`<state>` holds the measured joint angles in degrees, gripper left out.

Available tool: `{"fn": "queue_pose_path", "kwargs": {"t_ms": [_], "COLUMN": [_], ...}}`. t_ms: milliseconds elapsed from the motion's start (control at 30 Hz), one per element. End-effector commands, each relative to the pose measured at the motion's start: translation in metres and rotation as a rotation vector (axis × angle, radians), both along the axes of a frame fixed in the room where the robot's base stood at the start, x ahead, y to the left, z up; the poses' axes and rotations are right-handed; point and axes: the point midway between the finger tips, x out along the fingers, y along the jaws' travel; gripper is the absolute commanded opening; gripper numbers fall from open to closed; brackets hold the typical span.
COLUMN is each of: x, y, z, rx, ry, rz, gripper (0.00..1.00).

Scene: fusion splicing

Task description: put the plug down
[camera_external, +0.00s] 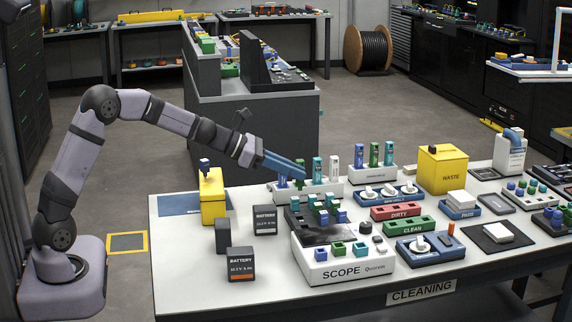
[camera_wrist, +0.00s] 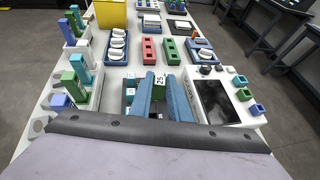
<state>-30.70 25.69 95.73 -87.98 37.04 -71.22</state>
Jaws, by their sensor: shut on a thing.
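My gripper (camera_external: 302,174) reaches in from the left over the bench, its blue fingers low above the row of coloured plugs. In the wrist view my gripper (camera_wrist: 160,80) is shut on a green plug (camera_wrist: 160,90) marked 25. The plug also shows at the fingertips in the external view (camera_external: 299,184). Whether its lower end touches anything is hidden. The red DIRTY tray (camera_external: 395,211) and the green CLEAN tray (camera_external: 408,227) lie to the right of the gripper. The white SCOPE (camera_external: 343,272) stands in front, with blue and green sockets.
White plug racks (camera_external: 358,180) stand behind the trays. A yellow WASTE box (camera_external: 442,168) stands farther back. Dark BATTERY blocks (camera_external: 240,263) and a yellow block (camera_external: 213,198) are at the left. The bench's front left is mostly clear.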

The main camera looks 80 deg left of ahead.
Motion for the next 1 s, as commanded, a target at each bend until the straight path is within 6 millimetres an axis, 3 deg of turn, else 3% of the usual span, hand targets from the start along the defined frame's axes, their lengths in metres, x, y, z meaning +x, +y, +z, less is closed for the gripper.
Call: {"fn": "queue_pose_path", "kwargs": {"t_ms": [267,433,567,667,800,1000], "x": [-0.003,-0.013,-0.029,-0.046,-0.084,-0.149], "y": [0.009,0.039,0.076,0.109,0.153,0.194], "z": [0.009,0.029,0.060,0.088,0.122,0.146], "rx": [0.000,0.001,0.003,0.003,0.001,-0.003], "ry": [0.001,-0.001,-0.003,-0.003,0.000,0.003], "rz": [0.014,0.066,0.129,0.190,0.288,0.420], "gripper": [0.00,0.00,0.00,0.00,0.00,0.00]}}
